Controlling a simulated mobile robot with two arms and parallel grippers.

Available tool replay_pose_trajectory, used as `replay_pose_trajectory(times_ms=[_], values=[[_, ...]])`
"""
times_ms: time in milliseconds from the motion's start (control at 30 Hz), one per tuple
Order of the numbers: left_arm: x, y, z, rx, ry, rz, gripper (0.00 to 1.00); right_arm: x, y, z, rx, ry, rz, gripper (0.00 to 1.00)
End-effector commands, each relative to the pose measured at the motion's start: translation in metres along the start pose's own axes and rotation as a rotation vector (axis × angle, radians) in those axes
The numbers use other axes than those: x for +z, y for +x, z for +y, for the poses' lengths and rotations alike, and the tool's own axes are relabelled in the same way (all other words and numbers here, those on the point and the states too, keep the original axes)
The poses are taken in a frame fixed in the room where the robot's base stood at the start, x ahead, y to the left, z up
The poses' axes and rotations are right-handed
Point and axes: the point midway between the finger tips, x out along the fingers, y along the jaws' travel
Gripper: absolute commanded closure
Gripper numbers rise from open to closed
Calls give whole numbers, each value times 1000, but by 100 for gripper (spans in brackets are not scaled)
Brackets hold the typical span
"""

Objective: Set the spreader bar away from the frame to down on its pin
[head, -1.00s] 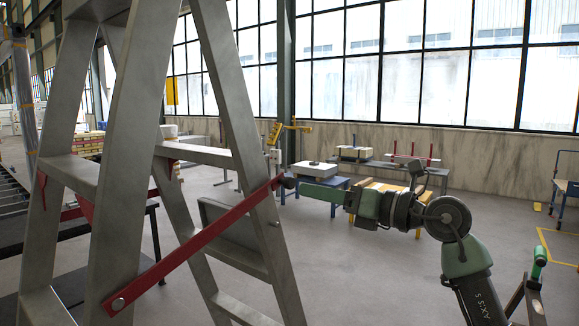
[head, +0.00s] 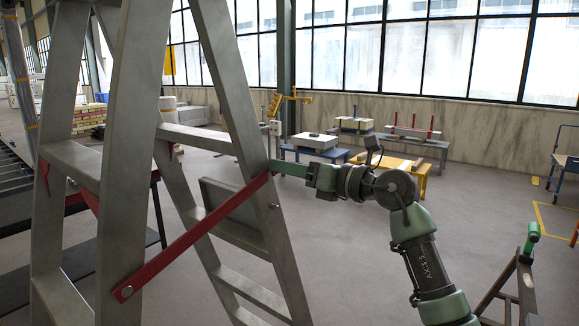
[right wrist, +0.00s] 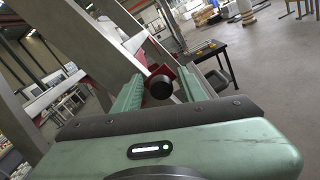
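The metal A-shaped frame (head: 233,90) fills the left of the head view. The red spreader bar (head: 195,238) slants across it, from a bolt at lower left up to the right-hand leg. A small pin (head: 275,206) stands out from that leg, a little below the bar's upper end. My right gripper (head: 276,169) is at that upper end. The fingers hide the knob in the head view. My left gripper is not in view.
A white box on a blue table (head: 315,152) and a yellow bench (head: 400,165) stand behind my right arm. A grey bench (head: 425,143) is along the wall. A dark table (right wrist: 210,55) shows in the wrist view. Open floor lies right of the frame.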

Motion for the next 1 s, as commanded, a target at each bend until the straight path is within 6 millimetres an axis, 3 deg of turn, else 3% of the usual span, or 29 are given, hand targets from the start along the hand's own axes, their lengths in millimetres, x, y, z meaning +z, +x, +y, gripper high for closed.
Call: replay_pose_trajectory(times_ms=[33,100,333,700,1000], values=[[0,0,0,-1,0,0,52,1,0,-1,-3,0,-3,80],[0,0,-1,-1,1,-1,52,1,0,-1,-3,0,-3,100],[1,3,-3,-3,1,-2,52,-4,-1,-4,-3,10,-3,100],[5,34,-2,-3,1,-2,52,-78,-1,-41,-4,228,-2,100],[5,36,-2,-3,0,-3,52,-92,0,-46,-4,276,2,100]])
